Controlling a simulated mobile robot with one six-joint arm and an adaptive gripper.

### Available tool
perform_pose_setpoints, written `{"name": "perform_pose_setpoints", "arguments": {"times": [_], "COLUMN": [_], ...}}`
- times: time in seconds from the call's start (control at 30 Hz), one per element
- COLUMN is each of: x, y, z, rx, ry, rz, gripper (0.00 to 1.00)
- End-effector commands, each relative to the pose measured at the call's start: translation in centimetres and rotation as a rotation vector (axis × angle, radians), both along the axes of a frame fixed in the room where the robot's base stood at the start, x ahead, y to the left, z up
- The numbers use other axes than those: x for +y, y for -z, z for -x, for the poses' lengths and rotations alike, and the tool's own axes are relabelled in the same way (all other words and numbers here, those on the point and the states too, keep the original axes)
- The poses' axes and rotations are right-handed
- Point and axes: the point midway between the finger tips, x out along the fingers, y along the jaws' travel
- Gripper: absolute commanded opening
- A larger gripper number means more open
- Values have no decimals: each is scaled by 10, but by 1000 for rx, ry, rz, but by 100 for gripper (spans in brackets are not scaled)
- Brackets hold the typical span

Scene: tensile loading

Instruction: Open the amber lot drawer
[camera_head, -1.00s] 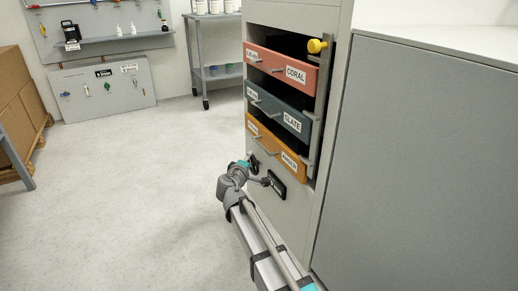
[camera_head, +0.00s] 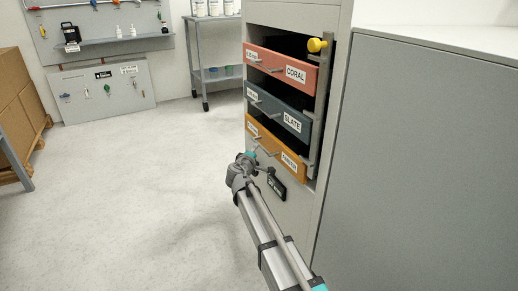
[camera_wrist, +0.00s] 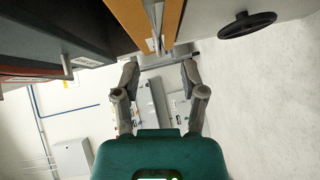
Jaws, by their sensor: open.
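The amber drawer (camera_head: 276,146) is the lowest of three labelled drawers in the grey cabinet. It looks shut, with a bar handle across its orange front. In the wrist view the amber front (camera_wrist: 172,22) is an orange strip at the top, with the metal handle (camera_wrist: 157,24) beside it. My gripper (camera_head: 259,160) is just in front of and below the amber drawer in the head view. In the wrist view my gripper (camera_wrist: 160,68) is open and empty, its two fingers spread on either side of the handle's line. Whether they touch the handle cannot be told.
The slate drawer (camera_head: 279,108) and coral drawer (camera_head: 281,68) lie above. A vertical grey bar with a yellow knob (camera_head: 316,45) runs along the drawers' right side. A black fitting (camera_head: 277,186) is on the panel below. Open floor (camera_head: 140,200) lies to the left.

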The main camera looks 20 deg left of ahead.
Motion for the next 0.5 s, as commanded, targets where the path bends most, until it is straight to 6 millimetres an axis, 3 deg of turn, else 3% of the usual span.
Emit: {"name": "perform_pose_setpoints", "arguments": {"times": [0.2, 0.5], "x": [4, 6], "y": [6, 8], "z": [-35, -57], "rx": [0, 0], "ry": [0, -1], "rz": [-1, -1], "gripper": [54, 54]}}
